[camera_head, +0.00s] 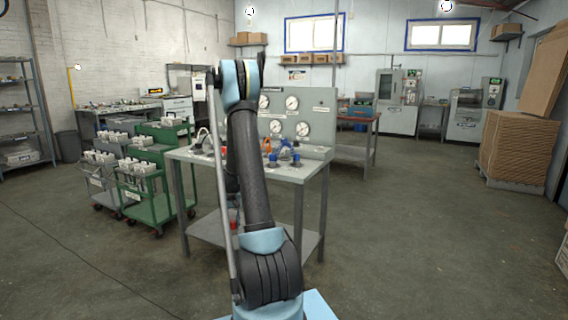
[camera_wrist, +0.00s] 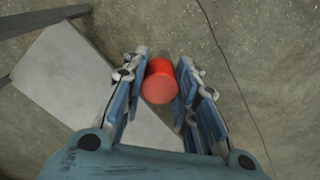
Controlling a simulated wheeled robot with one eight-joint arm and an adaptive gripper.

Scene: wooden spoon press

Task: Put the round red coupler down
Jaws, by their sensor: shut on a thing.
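The round red coupler (camera_wrist: 160,82) is between the two fingers of my gripper (camera_wrist: 158,68) in the wrist view. The fingers are shut on its sides, and its flat round end faces the camera. In the head view a small red spot (camera_head: 234,225) shows beside my arm, below the bench top, and seems to be the coupler. My gripper there is mostly hidden by my arm. The grey bench (camera_head: 312,170) stands behind my arm, with a gauge panel at its back.
On the bench are hoses with blue couplings (camera_head: 296,160) and red parts (camera_head: 267,146). A lower shelf (camera_head: 205,228) lies under it. Green carts (camera_head: 148,208) stand close on the left. In the wrist view, bare floor (camera_wrist: 265,60) is right of the coupler and a grey flat surface (camera_wrist: 65,80) left.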

